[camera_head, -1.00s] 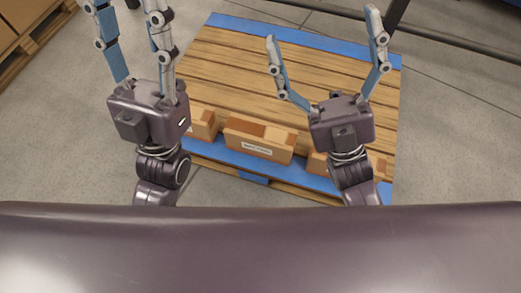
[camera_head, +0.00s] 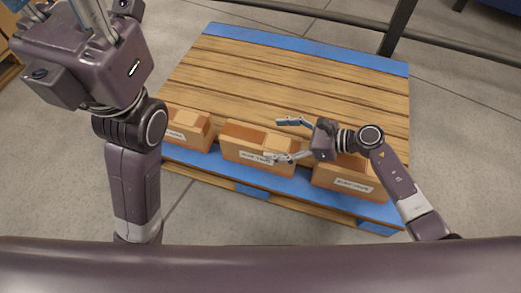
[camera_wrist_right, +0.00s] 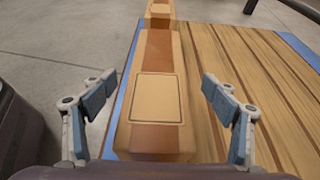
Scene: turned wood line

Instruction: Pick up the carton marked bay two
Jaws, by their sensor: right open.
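Three cartons stand in a row along the pallet's near edge. The middle carton (camera_head: 245,141) has a white label that seems to read bay two; a finger partly covers it. My right gripper (camera_head: 276,139) is open and empty, reaching in from the right over the middle carton's right part. In the right wrist view its fingers (camera_wrist_right: 158,92) are spread on both sides of the near carton (camera_wrist_right: 155,105), with gaps; contact does not show. My left gripper (camera_head: 85,50) is at the upper left, its fingers cut off by the frame.
The left carton (camera_head: 186,128) and the right carton (camera_head: 345,178) flank the middle one. The wooden pallet (camera_head: 300,75) with blue edges is bare behind them. A dark rail (camera_head: 440,48) runs behind the pallet. Grey floor lies around it.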

